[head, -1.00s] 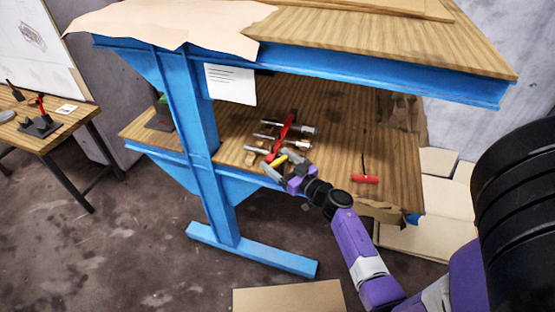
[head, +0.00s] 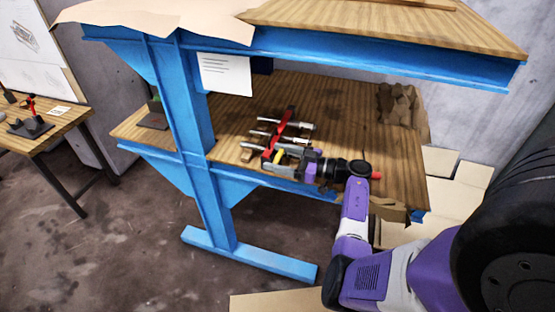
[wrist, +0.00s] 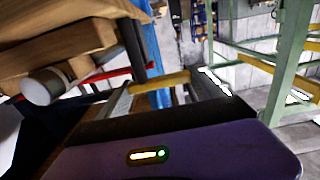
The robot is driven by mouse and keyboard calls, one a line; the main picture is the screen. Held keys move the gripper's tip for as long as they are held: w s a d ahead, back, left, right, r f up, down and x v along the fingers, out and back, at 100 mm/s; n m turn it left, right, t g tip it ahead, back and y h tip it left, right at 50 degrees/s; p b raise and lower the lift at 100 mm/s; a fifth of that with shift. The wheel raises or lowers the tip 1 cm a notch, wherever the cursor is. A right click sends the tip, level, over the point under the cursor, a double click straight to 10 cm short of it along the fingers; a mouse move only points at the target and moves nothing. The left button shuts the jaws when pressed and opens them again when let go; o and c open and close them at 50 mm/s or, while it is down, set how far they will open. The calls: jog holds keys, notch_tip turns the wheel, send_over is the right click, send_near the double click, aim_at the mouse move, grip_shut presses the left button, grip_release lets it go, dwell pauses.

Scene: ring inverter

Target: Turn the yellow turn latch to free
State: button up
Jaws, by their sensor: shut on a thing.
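The yellow turn latch (head: 277,157) sits at the near end of a fixture with a red bar (head: 285,122) and several metal cylinders on the wooden shelf. My gripper (head: 273,159) reaches in from the right at shelf height, its fingers at the latch. In the wrist view the latch shows as a yellow bar (wrist: 160,82) between my two fingers, and my gripper (wrist: 165,92) is shut on it. My fingers and hand hide part of the latch, and I cannot read its turn position.
A blue steel upright (head: 190,110) stands left of the fixture, and an upper wooden deck (head: 390,30) overhangs it. A side table (head: 60,125) stands at left.

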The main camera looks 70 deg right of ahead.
dwell(0.6)
jog(key=o, duration=1.4)
jog(key=shift+c, duration=0.2)
jog(key=shift+s, duration=0.1)
jog(key=s+b, duration=0.1)
jog(key=s, duration=0.6)
jog(key=shift+s+d, duration=0.3)
jog(key=shift+d, duration=0.05)
